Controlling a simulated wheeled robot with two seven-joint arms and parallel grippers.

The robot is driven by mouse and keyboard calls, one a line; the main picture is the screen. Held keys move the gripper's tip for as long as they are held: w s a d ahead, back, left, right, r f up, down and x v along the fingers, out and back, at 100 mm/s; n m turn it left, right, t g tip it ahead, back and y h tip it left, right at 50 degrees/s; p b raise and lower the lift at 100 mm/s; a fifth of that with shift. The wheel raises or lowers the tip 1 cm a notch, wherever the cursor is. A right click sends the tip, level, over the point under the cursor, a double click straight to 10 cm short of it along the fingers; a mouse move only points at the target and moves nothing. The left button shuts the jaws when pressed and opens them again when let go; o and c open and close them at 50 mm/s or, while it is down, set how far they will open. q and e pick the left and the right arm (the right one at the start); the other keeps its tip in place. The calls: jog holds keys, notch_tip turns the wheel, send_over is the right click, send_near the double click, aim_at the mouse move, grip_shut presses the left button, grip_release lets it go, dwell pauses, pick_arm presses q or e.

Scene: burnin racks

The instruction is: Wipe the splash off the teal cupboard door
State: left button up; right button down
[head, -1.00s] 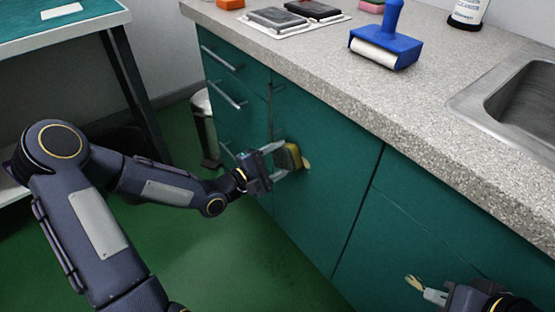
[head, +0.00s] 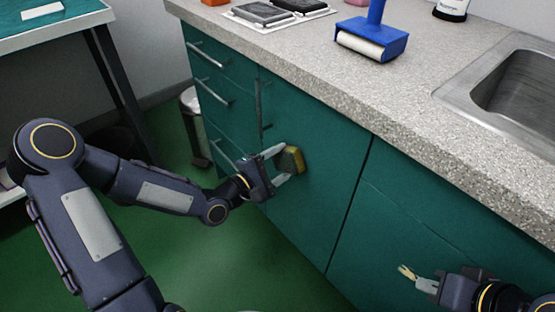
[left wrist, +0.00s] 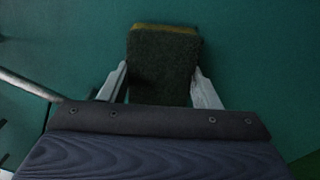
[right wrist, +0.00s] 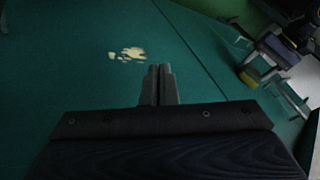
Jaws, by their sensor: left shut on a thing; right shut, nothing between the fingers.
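My left gripper (head: 281,168) is shut on a sponge (head: 291,160), yellow with a dark scouring face. The sponge is against or very close to a teal cupboard door (head: 325,190), left of a vertical seam. In the left wrist view the sponge (left wrist: 163,65) sits between the fingers and hides the door behind it. A broken cream splash (right wrist: 127,54) shows on teal surface in the right wrist view. Cream marks (head: 407,272) also show by my right gripper (head: 424,284). My right gripper is shut and empty close to the cupboard front; contact cannot be told.
A grey speckled counter (head: 330,85) overhangs the cupboard, with a blue roller (head: 372,38) and a steel sink (head: 520,90) on it. Drawers with bar handles (head: 212,90) lie to the left. A bin (head: 195,125) stands behind. Green floor (head: 230,270) is open below.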

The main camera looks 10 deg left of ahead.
aim_at(292, 170)
pick_arm(q)
jog(key=shift+s+d, duration=0.45)
jog(key=shift+d, duration=0.2)
jog(key=shift+s+d, duration=0.4)
jog(key=shift+d, duration=0.2)
jog(key=shift+s+d, duration=0.1)
jog(key=shift+s, duration=0.1)
jog(key=shift+w+a+p, duration=0.25)
jog(key=shift+w+a, duration=0.35)
jog(key=shift+a, duration=0.2)
jog(key=shift+w+a+p, duration=0.2)
jog(key=shift+w+a, duration=0.35)
jog(key=shift+a, duration=0.2)
jog(key=shift+w+a+p, duration=0.6)
jog(key=shift+w+a, duration=0.6)
jog(key=shift+a, duration=0.2)
jog(key=shift+p+v, duration=1.2)
jog(key=shift+v, duration=1.8)
jog(key=shift+f, duration=0.1)
